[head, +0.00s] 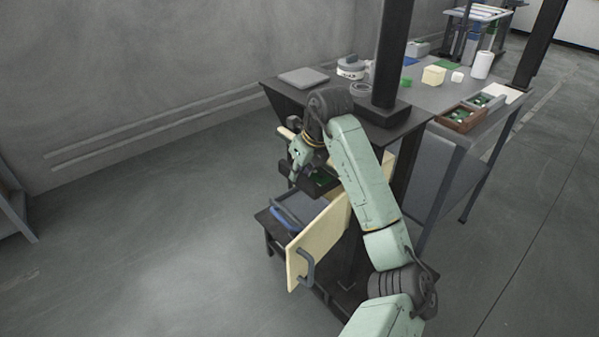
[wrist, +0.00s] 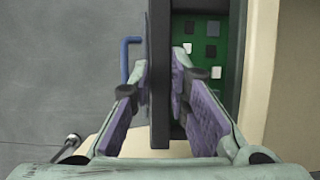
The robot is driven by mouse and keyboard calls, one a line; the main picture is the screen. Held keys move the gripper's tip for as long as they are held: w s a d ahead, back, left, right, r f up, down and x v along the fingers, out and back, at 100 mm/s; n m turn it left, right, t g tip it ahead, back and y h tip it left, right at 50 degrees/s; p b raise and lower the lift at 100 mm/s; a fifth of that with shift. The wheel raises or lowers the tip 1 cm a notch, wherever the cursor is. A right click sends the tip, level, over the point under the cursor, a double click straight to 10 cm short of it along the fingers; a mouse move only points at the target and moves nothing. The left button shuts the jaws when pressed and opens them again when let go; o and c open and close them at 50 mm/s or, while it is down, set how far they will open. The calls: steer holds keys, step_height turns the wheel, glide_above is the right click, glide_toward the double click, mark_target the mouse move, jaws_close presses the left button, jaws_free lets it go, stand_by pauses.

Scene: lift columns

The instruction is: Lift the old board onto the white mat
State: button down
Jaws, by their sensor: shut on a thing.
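A green board (wrist: 205,58) with small white and black squares lies inside a dark tray (wrist: 160,75) in the wrist view. My gripper (wrist: 160,82) has its purple-padded fingers on both sides of the tray's left wall and is shut on that wall. The right finger reaches inside, beside the board, and covers part of it. In the head view my gripper (head: 297,172) is low at the bench's near left end, with the dark tray and a bit of green (head: 321,181) beside it. A white mat (head: 508,93) seems to lie at the bench's right end.
A pale wooden panel (head: 328,232) with a grey handle stands close to the tray. A low dark stand (head: 272,238) holds a grey tray with a blue part.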

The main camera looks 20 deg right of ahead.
steer(key=shift+r+p, duration=1.1)
steer(key=shift+r, duration=1.2)
